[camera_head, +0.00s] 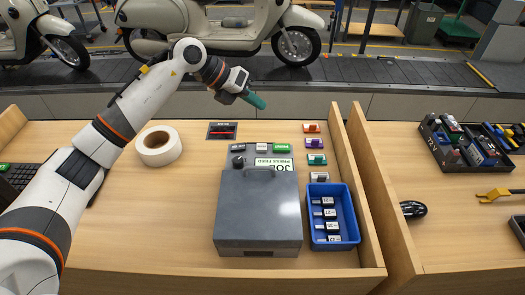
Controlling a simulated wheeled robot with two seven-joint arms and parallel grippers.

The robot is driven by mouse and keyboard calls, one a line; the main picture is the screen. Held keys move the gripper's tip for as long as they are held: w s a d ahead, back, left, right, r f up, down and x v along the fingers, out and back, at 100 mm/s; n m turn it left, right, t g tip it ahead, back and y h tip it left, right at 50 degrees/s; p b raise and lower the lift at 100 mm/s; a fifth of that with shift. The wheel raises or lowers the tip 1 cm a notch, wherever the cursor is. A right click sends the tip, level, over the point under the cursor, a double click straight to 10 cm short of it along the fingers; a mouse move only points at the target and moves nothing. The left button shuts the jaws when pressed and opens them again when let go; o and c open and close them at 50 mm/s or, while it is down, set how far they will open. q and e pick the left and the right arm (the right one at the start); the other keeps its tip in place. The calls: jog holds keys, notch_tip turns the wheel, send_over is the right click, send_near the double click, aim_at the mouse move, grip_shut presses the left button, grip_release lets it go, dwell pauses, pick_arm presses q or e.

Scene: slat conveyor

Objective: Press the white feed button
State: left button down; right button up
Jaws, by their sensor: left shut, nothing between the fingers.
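A row of small labelled pieces lies along the far edge of a press-like grey box (258,205) on the desk. One piece is pale, perhaps the white feed button (262,147); its label is too small to read. A green piece (281,147) is to its right and a dark one (238,147) to its left. My left gripper (256,101) has teal fingertips and is shut and empty. It appears beyond the row, toward the conveyor, touching nothing that I can make out. My right gripper is not in view.
A blue bin (349,222) with several dark pieces stands right of the grey box, with several coloured blocks (312,127) beyond it. A tape roll (159,147) and a dark panel with a red bar (222,131) are left. A wooden divider (375,190) rises at right. Scooters stand on the conveyor (400,73).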

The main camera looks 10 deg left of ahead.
aim_at(257, 147)
pick_arm(q)
jog(key=shift+w+f+b, duration=0.2)
jog(key=shift+f+b, duration=3.55)
jog(key=shift+f, duration=2.2)
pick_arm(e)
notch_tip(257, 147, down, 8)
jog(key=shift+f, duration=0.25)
pick_arm(q)
jog(key=shift+f+b, duration=0.3)
jog(key=shift+f, duration=0.1)
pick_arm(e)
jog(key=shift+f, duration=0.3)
pick_arm(q)
jog(key=shift+f+b, duration=0.3)
jog(key=shift+f, duration=0.15)
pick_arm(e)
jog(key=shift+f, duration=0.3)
pick_arm(q)
jog(key=shift+r, duration=0.1)
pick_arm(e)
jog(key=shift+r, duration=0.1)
pick_arm(q)
jog(key=shift+r+p, duration=0.55)
jog(key=shift+r, duration=0.25)
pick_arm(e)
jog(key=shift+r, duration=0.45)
